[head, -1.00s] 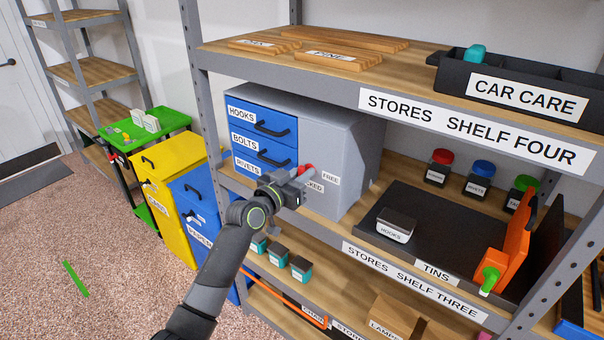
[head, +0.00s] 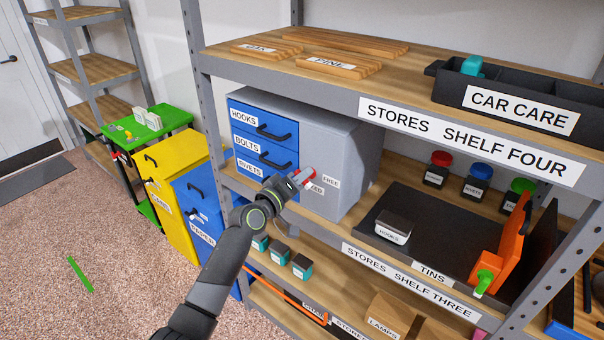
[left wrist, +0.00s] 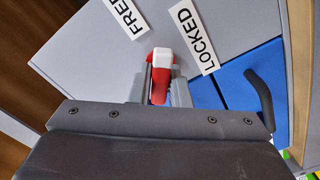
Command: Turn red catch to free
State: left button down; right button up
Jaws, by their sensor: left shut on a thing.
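The red catch (head: 309,173) is on the grey front of the toolchest (head: 345,160), beside its blue drawers. In the left wrist view the catch (left wrist: 161,77) shows red with a pale top, between the FREE label (left wrist: 127,17) and the LOCKED label (left wrist: 194,39). My left gripper (head: 304,178) is at the catch and shut on it. In the head view the gripper hides part of the catch and of the LOCKED label (head: 316,188); the FREE label (head: 331,182) is clear. My right gripper is not in view.
The toolchest stands on shelf three, under shelf four (head: 400,85). A dark mat (head: 420,225) with a HOOKS tin (head: 394,228) and an orange stand (head: 505,245) lie to the right. A shelf post (head: 207,120) rises left of the chest.

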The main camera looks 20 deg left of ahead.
pick_arm(q)
jog(key=n+p, duration=0.1)
jog(key=n, duration=0.2)
jog(key=shift+n, duration=0.3)
jog(key=shift+a+f+n+p, duration=0.15)
jog(key=shift+n+p, duration=0.55)
jog(key=shift+n, duration=1.2)
jog(key=shift+f, duration=0.1)
jog(key=c, duration=1.4)
grip_release()
jog(key=b+v, duration=0.1)
jog(key=v, duration=1.6)
jog(key=shift+s, duration=0.15)
